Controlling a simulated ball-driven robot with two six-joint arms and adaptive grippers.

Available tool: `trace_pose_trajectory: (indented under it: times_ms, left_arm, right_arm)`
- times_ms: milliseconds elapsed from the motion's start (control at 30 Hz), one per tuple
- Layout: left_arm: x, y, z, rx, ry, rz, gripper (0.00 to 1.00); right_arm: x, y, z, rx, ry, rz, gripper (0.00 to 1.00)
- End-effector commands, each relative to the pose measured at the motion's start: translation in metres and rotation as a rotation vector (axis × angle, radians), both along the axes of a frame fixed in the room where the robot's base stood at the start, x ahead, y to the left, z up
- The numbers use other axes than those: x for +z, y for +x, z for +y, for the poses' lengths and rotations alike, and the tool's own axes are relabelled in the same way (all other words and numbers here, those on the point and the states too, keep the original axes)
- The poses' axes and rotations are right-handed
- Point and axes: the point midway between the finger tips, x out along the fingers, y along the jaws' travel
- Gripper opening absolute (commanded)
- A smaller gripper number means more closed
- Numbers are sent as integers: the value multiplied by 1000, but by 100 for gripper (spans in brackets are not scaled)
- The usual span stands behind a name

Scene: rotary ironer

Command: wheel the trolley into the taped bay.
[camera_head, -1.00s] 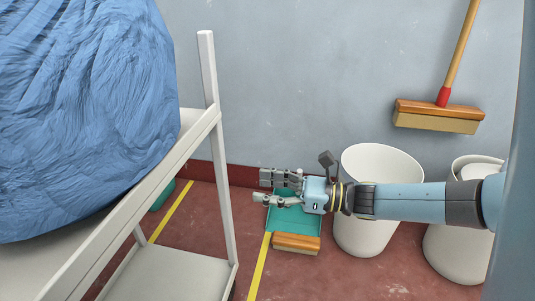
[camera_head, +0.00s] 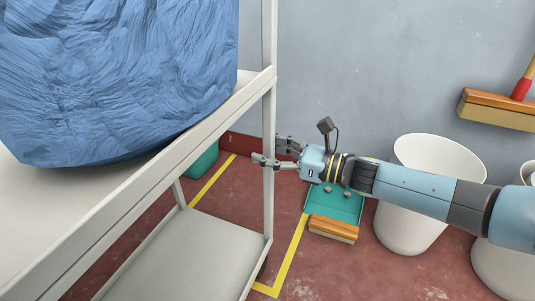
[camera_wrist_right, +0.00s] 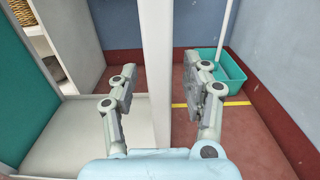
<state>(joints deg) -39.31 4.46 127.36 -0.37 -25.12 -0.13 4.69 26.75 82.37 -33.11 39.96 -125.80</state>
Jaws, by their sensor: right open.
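The trolley (camera_head: 150,150) is a white frame with an upper and a lower shelf, filling the left of the head view. A large blue wrinkled bundle (camera_head: 115,75) lies on its upper shelf. My right gripper (camera_head: 270,152) is open, with its fingers at the trolley's corner post (camera_head: 269,195). In the right wrist view the post (camera_wrist_right: 157,70) stands upright between the two spread fingers; contact cannot be told. Yellow tape lines (camera_head: 291,255) on the red floor mark the bay, beside and behind the trolley. My left gripper is not in view.
A teal dustpan (camera_head: 335,203) and a wooden brush (camera_head: 333,229) lie on the floor beside the tape. A white bin (camera_head: 412,225) stands to the right. A teal tub (camera_wrist_right: 222,72) sits by the wall. A broom (camera_head: 500,108) hangs on the wall.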

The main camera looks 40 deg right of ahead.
Motion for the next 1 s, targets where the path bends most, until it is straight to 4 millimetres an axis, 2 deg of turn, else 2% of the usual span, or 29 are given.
trace_pose_trajectory:
  times_ms: [333, 700, 1000]
  left_arm:
    - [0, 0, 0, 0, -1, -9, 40]
    - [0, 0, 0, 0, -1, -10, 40]
    - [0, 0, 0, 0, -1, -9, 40]
  right_arm:
    - [0, 2, 1, -1, 0, 0, 47]
    - [0, 2, 1, 0, 0, 0, 0]
    - [0, 2, 1, -1, 0, 0, 0]
